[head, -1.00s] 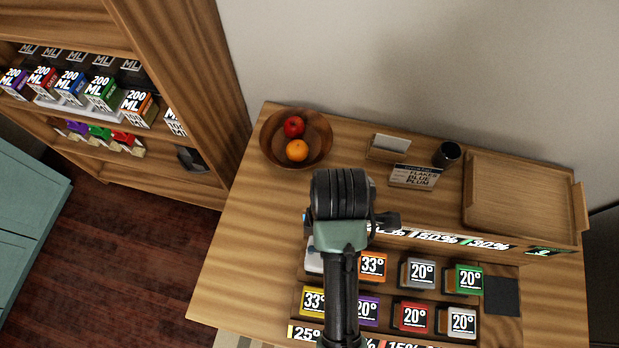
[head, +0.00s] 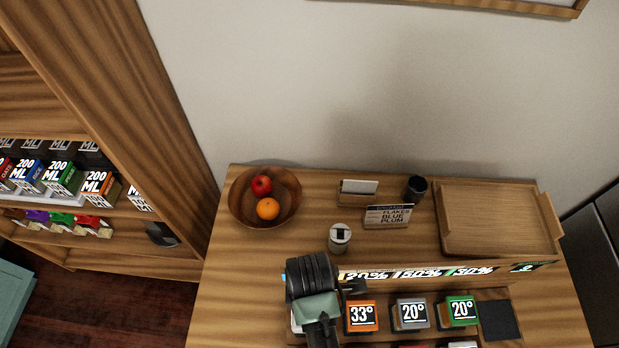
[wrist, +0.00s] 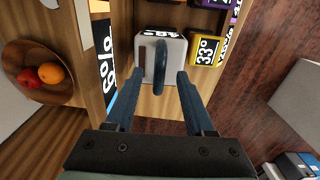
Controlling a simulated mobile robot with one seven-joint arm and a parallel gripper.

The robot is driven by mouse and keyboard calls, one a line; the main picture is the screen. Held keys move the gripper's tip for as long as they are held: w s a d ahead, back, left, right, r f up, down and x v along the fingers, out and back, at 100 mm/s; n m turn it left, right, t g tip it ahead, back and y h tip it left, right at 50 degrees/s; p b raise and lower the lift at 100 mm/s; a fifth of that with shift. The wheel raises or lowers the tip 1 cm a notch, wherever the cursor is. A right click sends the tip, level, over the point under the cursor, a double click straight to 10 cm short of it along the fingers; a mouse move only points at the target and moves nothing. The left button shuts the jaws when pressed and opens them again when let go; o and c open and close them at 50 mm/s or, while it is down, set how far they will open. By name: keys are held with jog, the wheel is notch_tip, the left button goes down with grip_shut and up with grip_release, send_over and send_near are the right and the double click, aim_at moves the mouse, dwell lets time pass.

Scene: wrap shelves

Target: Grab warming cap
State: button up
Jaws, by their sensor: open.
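Block-shaped caps with degree labels stand in a wooden rack. In the head view these are an orange 33° cap (head: 362,316), a grey 20° cap (head: 411,314) and a green 20° cap (head: 458,311). My gripper (wrist: 157,90) is open, over the rack's left end. In the wrist view a white cap (wrist: 174,50) with a dark upright grip lies between and just beyond my fingers; contact cannot be told. In the head view my wrist hides most of the white cap.
A label strip (head: 420,272) edges the rack's back. Behind it stand a white canister (head: 340,238), a sign (head: 388,216), a dark cup (head: 415,188) and a wooden tray (head: 498,218). A fruit bowl (head: 287,215) is at back left. A shelf unit (head: 150,130) stands left.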

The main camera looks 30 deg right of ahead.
jog(key=shift+f, duration=1.25)
jog(key=shift+c, duration=0.3)
grip_shut()
